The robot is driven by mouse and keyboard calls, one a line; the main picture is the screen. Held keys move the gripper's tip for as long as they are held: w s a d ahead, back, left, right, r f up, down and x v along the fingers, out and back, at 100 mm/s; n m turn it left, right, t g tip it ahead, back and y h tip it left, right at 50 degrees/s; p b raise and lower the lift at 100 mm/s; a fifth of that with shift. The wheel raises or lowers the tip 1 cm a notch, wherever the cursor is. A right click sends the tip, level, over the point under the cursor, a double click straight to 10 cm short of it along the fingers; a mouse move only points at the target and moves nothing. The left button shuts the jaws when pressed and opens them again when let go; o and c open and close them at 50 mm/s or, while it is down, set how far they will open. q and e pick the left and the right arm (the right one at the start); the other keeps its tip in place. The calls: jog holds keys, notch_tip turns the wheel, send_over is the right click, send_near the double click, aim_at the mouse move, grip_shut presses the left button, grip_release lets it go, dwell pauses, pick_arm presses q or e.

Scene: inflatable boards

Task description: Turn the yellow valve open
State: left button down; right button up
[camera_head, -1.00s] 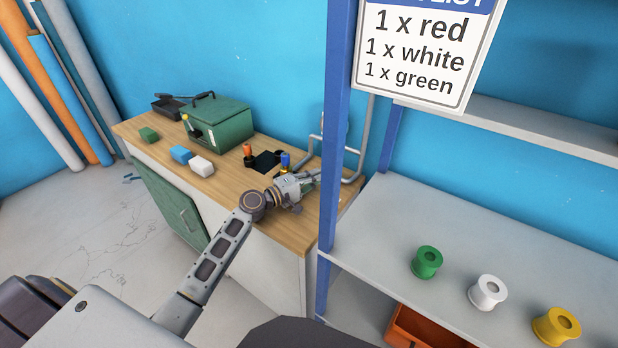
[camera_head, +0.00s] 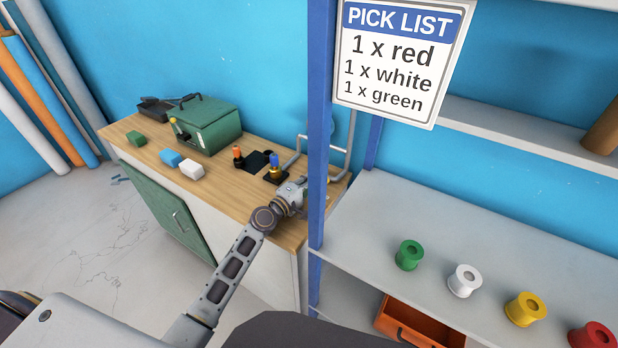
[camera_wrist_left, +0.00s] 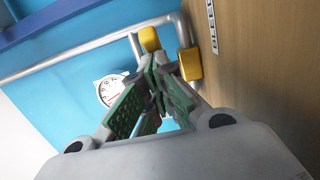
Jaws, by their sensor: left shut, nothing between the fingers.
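Yellow parts, which look like the valve's handle (camera_wrist_left: 150,40) and a second yellow block (camera_wrist_left: 190,64), show by grey pipes at the top of the left wrist view. I cannot tell how far the valve is turned. In the head view the yellow valve is not clearly visible; the blue post and my arm cover part of that area. My left gripper (camera_wrist_left: 150,80) is shut and empty, its green-padded fingers pointing towards the yellow parts with their tips just short of or overlapping them in view. In the head view it is over the bench's right end, partly hidden. My right gripper is not in view.
A blue post (camera_head: 319,150) stands close to my gripper. The grey shelf (camera_head: 365,225) carries coloured spools. A round gauge (camera_wrist_left: 110,90) is on the wall.

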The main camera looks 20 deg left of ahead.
pick_arm(q)
jog(key=shift+d, duration=1.35)
jog(key=shift+w+d, duration=0.1)
jog(key=shift+d, duration=0.15)
jog(key=shift+w+d, duration=0.15)
jog(key=shift+d, duration=0.3)
jog(key=shift+w+d, duration=0.15)
jog(key=shift+d, duration=0.2)
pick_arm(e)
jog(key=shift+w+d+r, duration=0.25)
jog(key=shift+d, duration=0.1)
